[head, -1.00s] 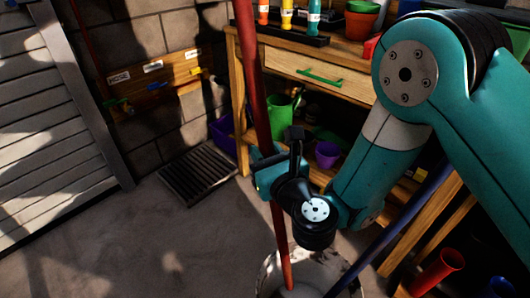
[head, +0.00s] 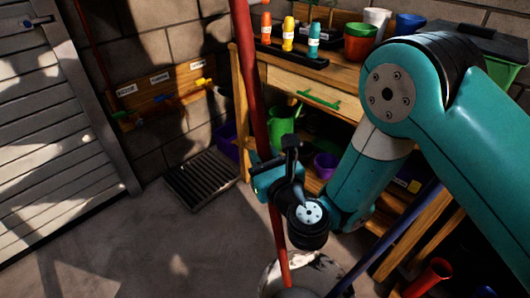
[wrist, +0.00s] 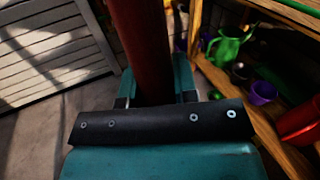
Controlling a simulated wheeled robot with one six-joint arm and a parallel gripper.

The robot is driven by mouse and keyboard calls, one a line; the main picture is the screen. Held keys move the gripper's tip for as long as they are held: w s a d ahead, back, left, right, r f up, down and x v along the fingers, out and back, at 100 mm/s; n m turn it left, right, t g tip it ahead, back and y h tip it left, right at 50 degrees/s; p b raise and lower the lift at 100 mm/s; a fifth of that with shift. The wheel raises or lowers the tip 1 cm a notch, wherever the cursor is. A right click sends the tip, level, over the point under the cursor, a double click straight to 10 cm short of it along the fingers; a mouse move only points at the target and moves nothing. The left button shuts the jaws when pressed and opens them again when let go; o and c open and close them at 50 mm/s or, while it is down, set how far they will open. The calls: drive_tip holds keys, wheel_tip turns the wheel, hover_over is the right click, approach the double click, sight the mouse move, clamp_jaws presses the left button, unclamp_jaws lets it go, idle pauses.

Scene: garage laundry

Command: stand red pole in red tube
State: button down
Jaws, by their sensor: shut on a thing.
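The red pole (head: 259,110) stands nearly upright, tilted a little, with its top out of the head view. My gripper (head: 267,177) is shut around it below mid-picture. In the wrist view the pole (wrist: 143,45) rises between the jaws. The pole's lower end shows against the pale bucket (head: 325,265) at the bottom edge; I cannot tell whether it is inside or above it. The red tube (head: 431,277) stands open-topped at the lower right, apart from the pole. Its base is cut off by the picture edge.
A blue pole (head: 395,232) leans between the bucket and the wooden workbench (head: 300,75). A blue tube (head: 501,286) is right of the red tube. Bottles and pots stand on the bench. A floor grate (head: 203,180) lies left; the floor there is clear.

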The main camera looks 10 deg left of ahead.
sight(263, 128)
drive_tip(key=shift+w+a+r+p, duration=0.15)
drive_tip(key=shift+a+r+p, duration=0.1)
drive_tip(key=shift+r+p, duration=1.6)
drive_tip(key=shift+w+a+r+p, duration=0.2)
drive_tip(key=shift+r+p, duration=0.8)
drive_tip(key=shift+p, duration=1.6)
drive_tip(key=shift+w+a+r+p, duration=0.1)
drive_tip(key=shift+a+r+p, duration=0.2)
drive_tip(key=shift+r+p, duration=1.55)
drive_tip(key=shift+f+p, duration=0.4)
drive_tip(key=shift+f, duration=0.1)
